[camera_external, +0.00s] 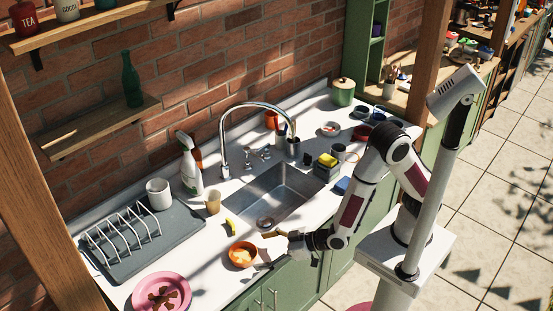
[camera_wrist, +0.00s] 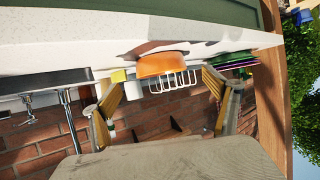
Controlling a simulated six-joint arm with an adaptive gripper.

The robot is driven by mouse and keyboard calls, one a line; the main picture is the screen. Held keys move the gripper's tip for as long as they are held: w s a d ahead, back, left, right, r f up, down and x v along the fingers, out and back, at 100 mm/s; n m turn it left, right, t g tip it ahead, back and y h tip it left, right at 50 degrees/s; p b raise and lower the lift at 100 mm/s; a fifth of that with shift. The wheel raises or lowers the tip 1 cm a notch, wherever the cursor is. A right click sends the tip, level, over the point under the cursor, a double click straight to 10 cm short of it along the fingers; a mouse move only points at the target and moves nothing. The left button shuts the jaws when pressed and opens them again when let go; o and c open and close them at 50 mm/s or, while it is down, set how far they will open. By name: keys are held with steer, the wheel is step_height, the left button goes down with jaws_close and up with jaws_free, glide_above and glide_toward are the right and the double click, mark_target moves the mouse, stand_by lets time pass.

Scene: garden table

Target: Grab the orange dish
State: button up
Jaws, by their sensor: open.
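The orange dish (camera_external: 240,265) is a round bowl near the front edge of the counter, left of the sink, with pale yellowish pieces in it. My gripper (camera_external: 268,250) is just to its right, low over the counter edge, with its fingers spread and nothing seen between them in the outside view. In the wrist view, which is upside down, the orange dish (camera_wrist: 163,64) shows beyond and between the two open fingertips of my gripper (camera_wrist: 160,85). A gap between fingers and dish seems to remain; contact is not visible.
A sink (camera_external: 270,195) with a tall tap lies behind my gripper. A pink plate (camera_external: 180,283) and a grey drying mat with a white rack (camera_external: 122,240) are at left. A yellow item (camera_external: 230,227) and tan cup (camera_external: 213,203) stand behind the dish.

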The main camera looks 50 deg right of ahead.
mark_target(232, 255)
steer(key=shift+x, duration=1.2)
steer(key=shift+x, duration=2.55)
steer(key=shift+a+r, duration=0.1)
steer(key=shift+r, duration=0.1)
steer(key=c, duration=1.3)
